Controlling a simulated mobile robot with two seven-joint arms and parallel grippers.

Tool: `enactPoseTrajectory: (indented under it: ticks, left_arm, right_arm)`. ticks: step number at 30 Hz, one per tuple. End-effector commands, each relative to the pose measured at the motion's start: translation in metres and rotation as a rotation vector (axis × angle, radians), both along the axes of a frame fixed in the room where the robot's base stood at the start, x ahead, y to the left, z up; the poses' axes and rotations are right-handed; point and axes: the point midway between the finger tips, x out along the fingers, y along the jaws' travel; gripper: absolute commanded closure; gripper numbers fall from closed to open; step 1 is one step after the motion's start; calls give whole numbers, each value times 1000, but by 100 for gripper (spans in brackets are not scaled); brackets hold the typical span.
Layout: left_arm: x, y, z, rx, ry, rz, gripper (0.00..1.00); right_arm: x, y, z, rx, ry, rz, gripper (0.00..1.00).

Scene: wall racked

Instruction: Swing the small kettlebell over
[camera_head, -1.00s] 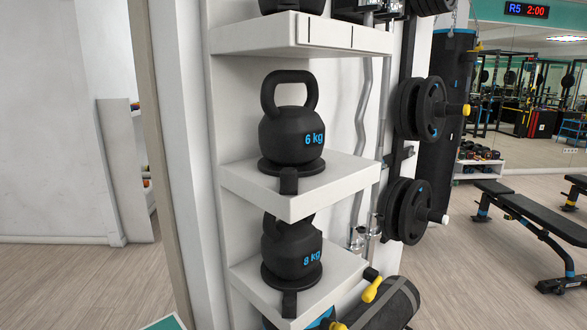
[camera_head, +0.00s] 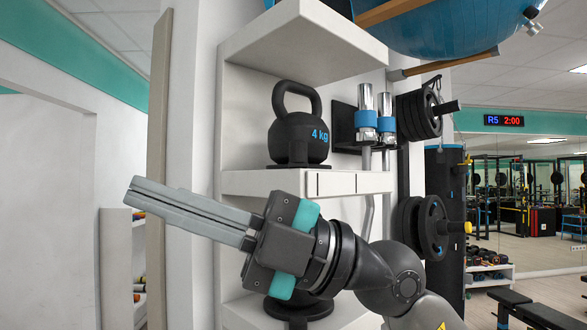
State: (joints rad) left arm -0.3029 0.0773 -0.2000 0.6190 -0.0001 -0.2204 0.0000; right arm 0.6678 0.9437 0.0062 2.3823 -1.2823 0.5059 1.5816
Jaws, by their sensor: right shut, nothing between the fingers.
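A black kettlebell (camera_head: 298,135) marked "4 kg" in blue stands upright on a white wall shelf (camera_head: 245,182), its handle up. A dark upright tab stands at the shelf's front before it. My right gripper (camera_head: 140,195) is in front of and below that shelf, its long grey fingers together and empty, pointing left. It is apart from the kettlebell. My right wrist and forearm cross the lower shelf and hide most of what stands there; only a dark base (camera_head: 298,308) shows below the wrist. My left gripper is not in view.
An empty-looking shelf (camera_head: 300,45) hangs above the kettlebell. A blue ball (camera_head: 430,28) sits on wooden bars at upper right. Chrome bars with blue collars and black weight plates (camera_head: 428,225) are to the right. Free room lies left of the rack.

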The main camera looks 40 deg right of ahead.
Motion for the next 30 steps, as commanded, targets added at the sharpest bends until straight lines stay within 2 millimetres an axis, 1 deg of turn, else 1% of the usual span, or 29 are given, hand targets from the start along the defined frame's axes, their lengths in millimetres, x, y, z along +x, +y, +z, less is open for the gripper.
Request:
enactPoseTrajectory:
  ticks: [1,2,4,5,7,8,9,12,15,16,19,23,26,30]
  left_arm:
    - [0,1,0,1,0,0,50]
    - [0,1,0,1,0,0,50]
    - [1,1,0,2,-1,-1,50]
    - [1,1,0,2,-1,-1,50]
    - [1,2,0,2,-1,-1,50]
    - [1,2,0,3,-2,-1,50]
    - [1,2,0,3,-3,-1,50]
    - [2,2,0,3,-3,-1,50]
    - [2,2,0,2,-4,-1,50]
    - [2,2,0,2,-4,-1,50]
    - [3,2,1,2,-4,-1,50]
    - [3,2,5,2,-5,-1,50]
    - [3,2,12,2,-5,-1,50]
    - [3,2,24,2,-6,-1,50]
  right_arm:
    - [1,-3,1,-107,-6,-62,100]
    - [4,-6,0,-161,3,-102,100]
    - [11,-21,1,-271,31,-224,100]
    - [14,-30,2,-307,47,-283,100]
    - [21,-55,8,-365,88,-431,100]
    - [23,-67,12,-378,105,-497,100]
    - [24,-84,18,-386,129,-583,100]
    - [22,-123,32,-370,179,-769,100]
    - [16,-153,44,-331,221,-903,100]
    - [14,-159,47,-320,228,-930,100]
    - [11,-172,51,-294,249,-989,100]
    - [20,-175,53,-286,260,-1004,100]
    - [35,-171,53,-288,260,-1001,100]
    - [64,-166,54,-289,260,-999,100]
